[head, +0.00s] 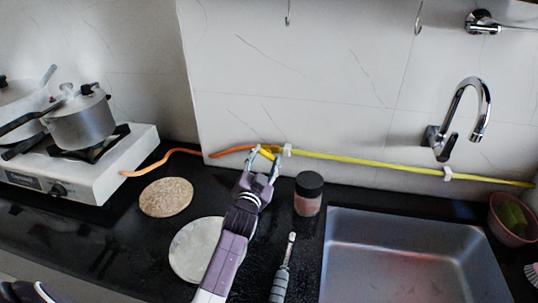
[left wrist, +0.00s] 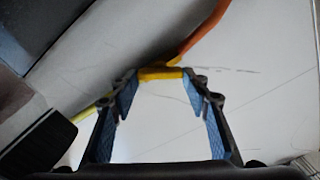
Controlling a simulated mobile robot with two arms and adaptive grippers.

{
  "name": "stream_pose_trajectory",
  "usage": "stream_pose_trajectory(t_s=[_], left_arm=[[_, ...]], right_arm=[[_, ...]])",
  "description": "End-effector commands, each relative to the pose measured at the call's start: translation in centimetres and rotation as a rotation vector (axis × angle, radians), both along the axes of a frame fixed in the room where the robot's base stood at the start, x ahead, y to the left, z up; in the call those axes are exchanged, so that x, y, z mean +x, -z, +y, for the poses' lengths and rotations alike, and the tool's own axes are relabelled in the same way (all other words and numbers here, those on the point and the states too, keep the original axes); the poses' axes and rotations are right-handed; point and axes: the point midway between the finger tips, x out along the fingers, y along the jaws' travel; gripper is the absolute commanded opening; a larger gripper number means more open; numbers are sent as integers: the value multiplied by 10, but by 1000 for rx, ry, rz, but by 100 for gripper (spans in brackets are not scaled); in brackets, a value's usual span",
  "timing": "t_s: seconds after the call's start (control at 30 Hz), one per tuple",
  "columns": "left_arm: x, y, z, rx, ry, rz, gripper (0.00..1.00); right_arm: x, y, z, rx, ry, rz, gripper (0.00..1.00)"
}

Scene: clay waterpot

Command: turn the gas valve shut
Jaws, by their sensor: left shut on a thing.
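The gas valve's yellow handle (head: 267,154) is at the wall, where an orange hose (head: 233,151) meets a yellow pipe (head: 380,164). My left gripper (head: 262,167) reaches up to it from the counter side and is shut on the handle. In the left wrist view the yellow handle (left wrist: 160,73) lies across between the fingertips of the left gripper (left wrist: 160,88). The fingers partly hide the valve body. My right gripper does not show.
A white stove (head: 95,170) with pots stands at left. A dark-lidded jar (head: 308,194) stands right of my gripper, before the sink (head: 400,250). A cork mat (head: 166,197), a pale round board (head: 196,250) and a grey-handled tool (head: 281,280) lie on the counter.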

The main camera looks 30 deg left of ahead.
Motion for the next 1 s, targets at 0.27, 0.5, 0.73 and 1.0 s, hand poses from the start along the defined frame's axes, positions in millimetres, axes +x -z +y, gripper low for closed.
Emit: stream_pose_trajectory(t_s=[0.27, 0.5, 0.73, 1.0], left_arm=[[1, -1, -2, 258, 2, 66, 19], [1, 0, -2, 479, 2, 121, 19], [1, 0, -3, 683, 1, 172, 19], [1, 0, -3, 870, 1, 219, 19]], right_arm=[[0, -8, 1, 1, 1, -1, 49], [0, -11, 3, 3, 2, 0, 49], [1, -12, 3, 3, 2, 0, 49], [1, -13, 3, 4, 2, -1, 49]])
